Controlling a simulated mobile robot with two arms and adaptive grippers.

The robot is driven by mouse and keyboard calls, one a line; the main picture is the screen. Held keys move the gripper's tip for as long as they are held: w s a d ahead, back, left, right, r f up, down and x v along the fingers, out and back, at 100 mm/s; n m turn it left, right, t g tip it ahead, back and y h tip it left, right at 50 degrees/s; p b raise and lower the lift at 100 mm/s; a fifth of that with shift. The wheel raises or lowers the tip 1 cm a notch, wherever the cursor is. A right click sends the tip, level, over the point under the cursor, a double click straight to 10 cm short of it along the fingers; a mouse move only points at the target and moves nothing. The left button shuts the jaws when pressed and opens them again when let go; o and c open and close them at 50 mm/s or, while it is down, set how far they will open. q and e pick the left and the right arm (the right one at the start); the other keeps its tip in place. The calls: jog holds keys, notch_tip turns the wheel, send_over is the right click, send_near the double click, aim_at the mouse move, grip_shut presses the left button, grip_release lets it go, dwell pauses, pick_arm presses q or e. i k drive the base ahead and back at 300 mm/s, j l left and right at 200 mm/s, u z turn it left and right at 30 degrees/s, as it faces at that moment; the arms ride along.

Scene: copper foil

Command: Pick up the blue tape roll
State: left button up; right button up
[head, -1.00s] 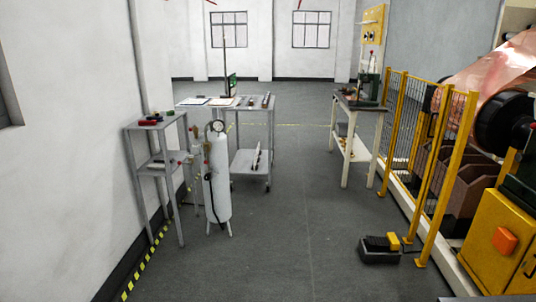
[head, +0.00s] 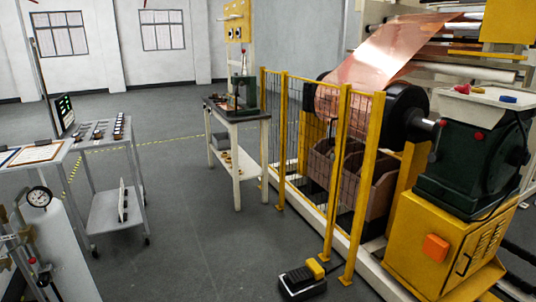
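I cannot make out a blue tape roll for certain. Small coloured items (head: 462,88) lie on a pale tray (head: 487,96) above the green machine at the right; they are too small to identify. Neither of my grippers is in the head view.
A yellow mesh fence (head: 335,150) stands before the copper foil (head: 395,62) machine. A black and yellow foot pedal (head: 302,280) lies on the floor. A grey cart (head: 112,208) and a white gas cylinder (head: 62,250) stand left, a workbench (head: 237,140) further back. The middle floor is clear.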

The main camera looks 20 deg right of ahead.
aim_at(507, 99)
jog(key=i+l+z, duration=0.25)
jog(key=i+z, duration=0.2)
jog(key=i+l+z, duration=0.15)
jog(key=i+z, duration=0.8)
jog(key=i+j+z, duration=0.3)
jog(key=z, duration=0.15)
jog(key=i, duration=0.1)
